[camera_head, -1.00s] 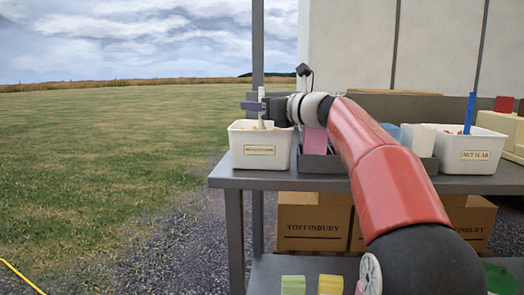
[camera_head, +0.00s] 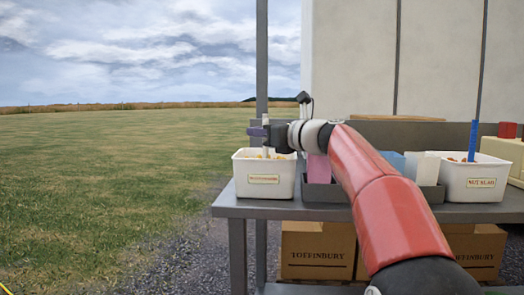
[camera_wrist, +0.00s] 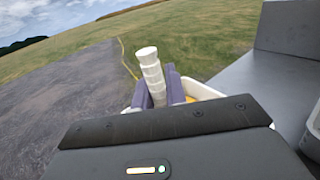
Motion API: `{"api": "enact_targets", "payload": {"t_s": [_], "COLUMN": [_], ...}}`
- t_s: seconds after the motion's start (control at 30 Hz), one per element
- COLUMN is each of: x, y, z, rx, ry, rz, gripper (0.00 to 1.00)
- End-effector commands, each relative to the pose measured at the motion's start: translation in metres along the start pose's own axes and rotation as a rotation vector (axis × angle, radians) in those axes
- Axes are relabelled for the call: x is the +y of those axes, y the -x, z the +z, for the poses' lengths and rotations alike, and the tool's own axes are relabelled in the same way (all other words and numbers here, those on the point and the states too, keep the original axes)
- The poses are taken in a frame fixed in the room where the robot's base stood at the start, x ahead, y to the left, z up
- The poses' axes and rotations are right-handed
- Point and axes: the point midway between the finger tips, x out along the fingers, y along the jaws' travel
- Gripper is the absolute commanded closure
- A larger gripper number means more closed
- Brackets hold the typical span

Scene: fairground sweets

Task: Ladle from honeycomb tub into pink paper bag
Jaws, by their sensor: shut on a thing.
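The honeycomb tub (camera_head: 262,189) is a white box at the left end of the table, with a label too small to read clearly. My gripper (camera_head: 263,132) is above its rim, its purple fingers shut on the upright white ladle handle (camera_head: 265,121). The ribbed handle also shows in the wrist view (camera_wrist: 150,70) between the fingers (camera_wrist: 158,86). The ladle's bowl is hidden in or behind the tub. The pink paper bag (camera_head: 318,168) stands in a grey holder just right of the tub, partly behind my arm.
Right of my arm are a blue bag (camera_head: 394,160), a white bag (camera_head: 426,168) and the nut slab tub (camera_head: 480,183) with a blue handle (camera_head: 473,140). A thin post (camera_head: 262,60) rises behind the honeycomb tub. Boxes (camera_head: 317,250) sit below. Open grass lies left.

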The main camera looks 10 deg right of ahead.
Motion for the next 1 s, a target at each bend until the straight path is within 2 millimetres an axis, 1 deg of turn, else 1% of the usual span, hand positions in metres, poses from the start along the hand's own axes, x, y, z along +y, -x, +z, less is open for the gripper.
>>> {"api": "enact_targets", "payload": {"t_s": [0.03,0.3,0.6,1.0], "x": [0.000,0.000,0.000,0.000], "y": [0.000,-0.001,0.000,-0.001], "z": [0.010,0.067,0.111,0.142], "rx": [-0.001,-0.001,-0.001,-0.001], "ry": [0.003,0.003,0.001,0.003], "rz": [0.000,0.001,0.000,0.001], "gripper": [1.00,1.00,1.00,1.00]}}
